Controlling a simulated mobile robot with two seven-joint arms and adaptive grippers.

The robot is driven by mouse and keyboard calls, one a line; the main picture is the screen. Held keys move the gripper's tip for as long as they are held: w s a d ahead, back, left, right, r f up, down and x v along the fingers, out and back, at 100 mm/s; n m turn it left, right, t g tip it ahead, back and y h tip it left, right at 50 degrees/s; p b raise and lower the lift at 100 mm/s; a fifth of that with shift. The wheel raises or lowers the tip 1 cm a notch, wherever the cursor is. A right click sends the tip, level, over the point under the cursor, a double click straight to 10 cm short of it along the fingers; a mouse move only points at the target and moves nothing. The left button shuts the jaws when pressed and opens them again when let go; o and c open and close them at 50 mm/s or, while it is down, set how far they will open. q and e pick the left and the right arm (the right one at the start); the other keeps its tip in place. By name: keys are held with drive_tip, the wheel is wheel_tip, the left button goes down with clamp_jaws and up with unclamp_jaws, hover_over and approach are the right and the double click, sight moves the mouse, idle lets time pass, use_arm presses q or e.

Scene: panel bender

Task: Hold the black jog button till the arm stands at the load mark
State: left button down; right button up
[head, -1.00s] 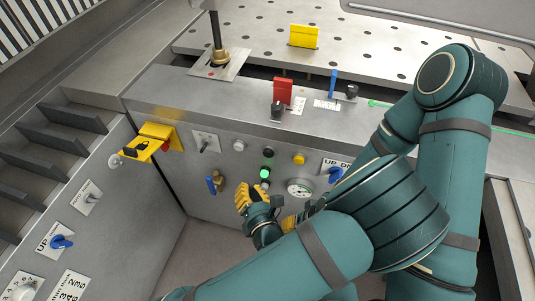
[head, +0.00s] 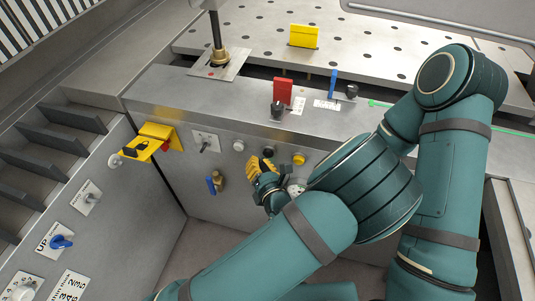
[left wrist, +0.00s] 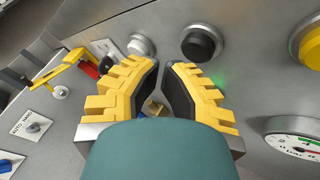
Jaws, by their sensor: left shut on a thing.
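The black jog button (head: 268,152) is on the front panel; in the left wrist view the black button (left wrist: 201,43) sits in a metal ring just beyond the fingertips. My left gripper (head: 261,165) is just below it in the head view; whether it touches is hidden. In the left wrist view its yellow fingers (left wrist: 162,66) lean together at the tips. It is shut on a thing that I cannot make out. A green glow shows on the panel beside the right finger. I cannot tell the load mark or the bender's arm for sure. My right gripper is out of view.
A white button (head: 239,145), a yellow button (head: 299,159) and a gauge (left wrist: 293,139) surround the black button. A blue-handled brass valve (head: 217,182) is lower left. A yellow bracket (head: 150,142) sticks out at left. A red block (head: 283,90) stands on the ledge.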

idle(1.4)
use_arm(q)
drive_tip(key=shift+w+d, duration=0.1)
drive_tip(key=shift+w, duration=0.3)
drive_tip(key=shift+w+d, duration=0.15)
drive_tip(key=shift+w, duration=0.3)
idle(0.7)
drive_tip(key=shift+s, duration=0.1)
idle(3.4)
drive_tip(key=shift+s+a+p, duration=0.25)
drive_tip(key=shift+s+p, duration=0.2)
drive_tip(key=shift+s, duration=0.3)
drive_tip(key=shift+s+a+p, duration=0.1)
drive_tip(key=shift+s+a, duration=0.15)
drive_tip(key=shift+s, duration=0.55)
drive_tip(key=shift+s+a+p, duration=0.15)
drive_tip(key=shift+s+a, duration=0.15)
drive_tip(key=shift+s, duration=0.5)
drive_tip(key=shift+s+a+p, duration=0.1)
drive_tip(key=shift+s+a, duration=0.15)
drive_tip(key=shift+s, duration=0.55)
